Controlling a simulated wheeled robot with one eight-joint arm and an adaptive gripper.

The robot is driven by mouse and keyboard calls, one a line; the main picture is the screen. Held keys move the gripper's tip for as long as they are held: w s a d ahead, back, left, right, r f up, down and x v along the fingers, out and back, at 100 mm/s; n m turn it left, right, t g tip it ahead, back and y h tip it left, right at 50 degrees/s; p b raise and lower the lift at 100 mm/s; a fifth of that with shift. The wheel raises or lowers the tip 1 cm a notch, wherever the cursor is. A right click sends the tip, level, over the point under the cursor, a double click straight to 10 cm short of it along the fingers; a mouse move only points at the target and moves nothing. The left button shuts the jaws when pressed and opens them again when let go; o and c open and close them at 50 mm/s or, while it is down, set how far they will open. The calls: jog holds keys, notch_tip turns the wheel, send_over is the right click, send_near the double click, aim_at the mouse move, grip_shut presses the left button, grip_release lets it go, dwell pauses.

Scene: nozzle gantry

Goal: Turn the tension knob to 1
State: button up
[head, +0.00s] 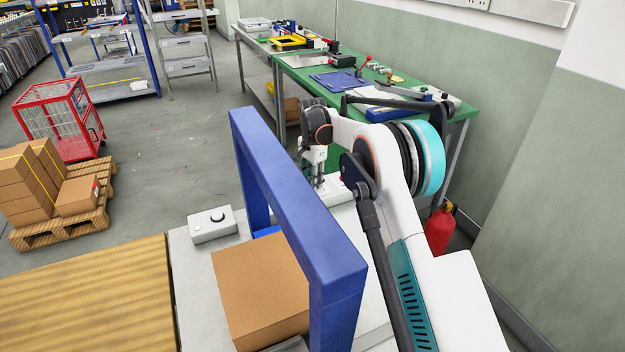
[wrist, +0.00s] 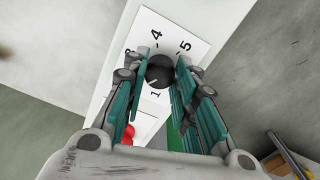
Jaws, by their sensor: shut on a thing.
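The tension knob (wrist: 160,72) is a dark round knob on a white dial plate (wrist: 170,38) with black numbers. The 1 is just below the knob, the 4 and 5 are above it, and another number is partly hidden by my left finger. A short pale mark on the knob points to the lower left, near the 1; I cannot tell if it lines up exactly. My gripper (wrist: 164,66) is shut on the knob, one finger on each side. In the head view my gripper (head: 318,172) is low over the white housing (head: 338,190), and the knob is hidden.
A blue gantry frame (head: 290,190) stands close left of my arm, over a cardboard box (head: 262,290). A red part (wrist: 128,132) shows below the dial. A green bench (head: 310,75) stands behind.

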jog(key=n+p, duration=0.2)
jog(key=n, duration=0.3)
jog(key=n+p, duration=0.1)
jog(key=n, duration=0.4)
jog(key=shift+n, duration=0.3)
dwell(0.4)
jog(key=o, duration=1.1)
jog(key=shift+r, duration=0.1)
notch_tip(320, 180, up, 12)
jog(key=shift+f, duration=0.15)
